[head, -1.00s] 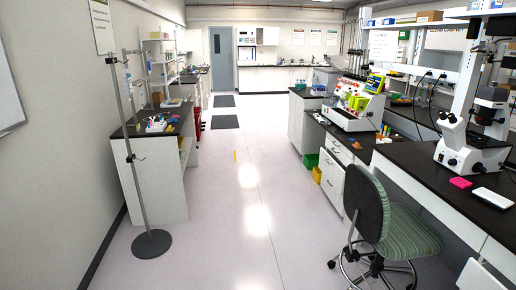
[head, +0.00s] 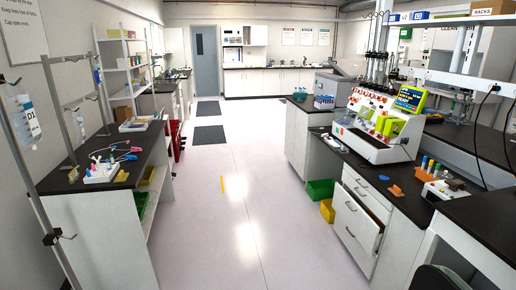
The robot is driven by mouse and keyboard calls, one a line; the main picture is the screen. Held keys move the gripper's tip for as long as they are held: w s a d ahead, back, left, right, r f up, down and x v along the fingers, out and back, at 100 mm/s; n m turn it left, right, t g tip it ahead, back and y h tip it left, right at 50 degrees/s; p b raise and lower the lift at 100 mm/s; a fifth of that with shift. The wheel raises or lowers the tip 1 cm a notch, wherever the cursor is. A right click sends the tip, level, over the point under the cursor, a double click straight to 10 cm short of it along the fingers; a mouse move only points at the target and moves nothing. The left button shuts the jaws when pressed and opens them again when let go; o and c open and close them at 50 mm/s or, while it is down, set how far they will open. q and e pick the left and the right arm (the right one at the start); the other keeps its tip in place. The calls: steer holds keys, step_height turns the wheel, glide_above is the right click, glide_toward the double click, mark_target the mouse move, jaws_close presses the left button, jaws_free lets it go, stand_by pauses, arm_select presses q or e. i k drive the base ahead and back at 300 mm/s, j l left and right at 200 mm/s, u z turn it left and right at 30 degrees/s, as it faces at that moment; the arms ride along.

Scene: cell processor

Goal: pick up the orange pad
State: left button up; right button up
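A small flat orange piece (head: 397,190), which looks like the orange pad, lies on the dark bench top on the right. It sits near the front edge, in front of the white cell processor machine (head: 376,128). A small blue piece (head: 384,178) lies just behind it. An orange rack (head: 426,176) with several coloured tubes stands to its right. Neither of my grippers is in view.
A drawer (head: 356,226) stands pulled out below the right bench. Green (head: 320,189) and yellow (head: 327,210) bins stand on the floor beside it. A metal stand (head: 38,190) and a bench (head: 115,192) are at left. The central aisle floor (head: 225,235) is clear.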

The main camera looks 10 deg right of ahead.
mark_target(397, 192)
steer(key=i+l+z, duration=0.1)
steer(key=i+z, duration=0.15)
steer(key=i, duration=0.2)
steer(key=i+z, duration=0.25)
steer(key=i, duration=0.2)
steer(key=i+j+z, duration=0.1)
steer(key=i+z, duration=0.15)
steer(key=i, duration=0.2)
steer(key=i+j+z, duration=0.25)
steer(key=i, duration=0.15)
steer(key=i+j+z, duration=0.3)
steer(key=i, duration=0.15)
